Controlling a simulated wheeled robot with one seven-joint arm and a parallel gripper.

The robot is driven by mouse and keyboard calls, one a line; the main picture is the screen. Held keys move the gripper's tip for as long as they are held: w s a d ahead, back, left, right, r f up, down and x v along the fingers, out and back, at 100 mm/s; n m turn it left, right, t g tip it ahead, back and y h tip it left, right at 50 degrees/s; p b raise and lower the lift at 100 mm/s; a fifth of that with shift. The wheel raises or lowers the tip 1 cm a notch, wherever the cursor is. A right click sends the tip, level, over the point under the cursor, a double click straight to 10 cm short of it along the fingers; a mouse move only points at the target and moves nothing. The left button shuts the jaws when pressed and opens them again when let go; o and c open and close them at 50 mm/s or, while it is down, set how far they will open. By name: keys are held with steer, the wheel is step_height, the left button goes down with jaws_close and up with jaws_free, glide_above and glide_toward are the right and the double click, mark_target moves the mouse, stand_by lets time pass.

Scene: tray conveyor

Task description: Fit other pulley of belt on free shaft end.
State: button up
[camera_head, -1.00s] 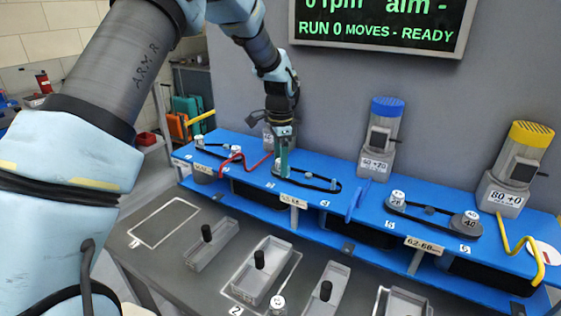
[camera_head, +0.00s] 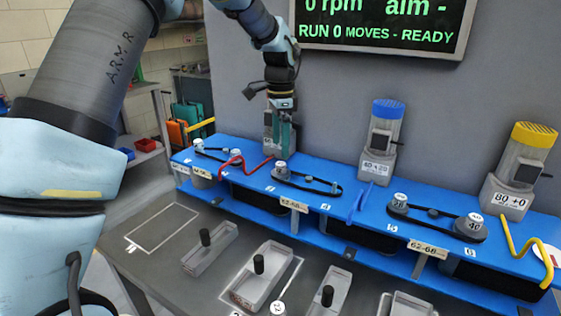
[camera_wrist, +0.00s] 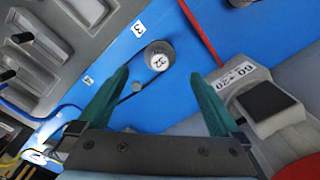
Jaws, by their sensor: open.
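A grey pulley with a white top marked 32 (camera_wrist: 158,56) stands upright on the blue deck (camera_wrist: 190,90); it also shows in the head view (camera_head: 281,169). A black belt (camera_head: 310,190) runs around it and stretches right, toward a small fitting (camera_head: 335,188) too small to make out. In the wrist view the belt (camera_wrist: 125,97) runs from the pulley behind my left finger, and its far end is hidden. My gripper (camera_head: 285,150) is above and just behind the pulley, apart from it. Its teal fingers (camera_wrist: 160,100) are spread with nothing between them.
A second belt with two pulleys (camera_head: 435,218) lies to the right. A red rod (camera_head: 235,160) lies left. Grey trays with black knobs (camera_head: 255,280) stand in front.

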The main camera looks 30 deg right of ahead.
mark_target(281, 163)
step_height(281, 163, up, 3)
steer(key=shift+r, duration=0.15)
stand_by(0.6)
